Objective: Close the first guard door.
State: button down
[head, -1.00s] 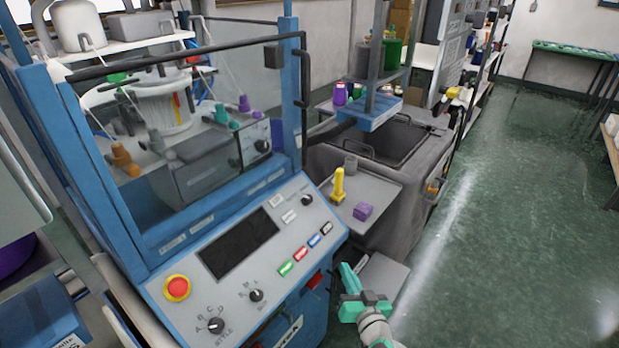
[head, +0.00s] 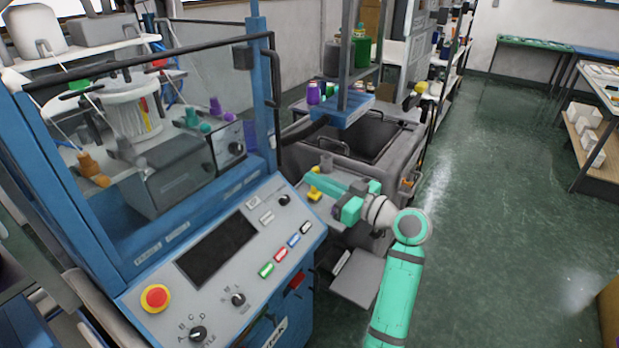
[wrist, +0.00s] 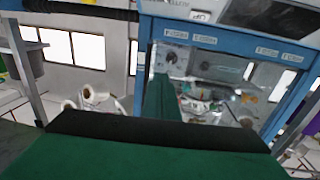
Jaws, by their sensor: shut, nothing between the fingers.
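The guard door is a clear panel with a black top bar (head: 150,63) on the front of the blue knitting machine (head: 100,225). Its black upright handle (head: 273,100) is at the right, beside the blue post. I cannot tell how far the door stands open. My gripper (head: 310,184) has teal fingers, shut and empty, pointing left beyond the control panel's right end, apart from the handle in the picture. In the wrist view, which looks upside down, the teal finger (wrist: 160,98) stands before the blue machine frame (wrist: 215,35). The finger tips' far side is hidden.
The sloped control panel (head: 215,255) carries a red stop button (head: 155,298) and knobs. Green floor (head: 500,200) is clear to the right.

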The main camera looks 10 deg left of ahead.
aim_at(272, 159)
jog(key=x, duration=1.2)
jog(key=shift+s+a, duration=0.15)
jog(key=shift+a, duration=0.05)
jog(key=shift+d, duration=0.25)
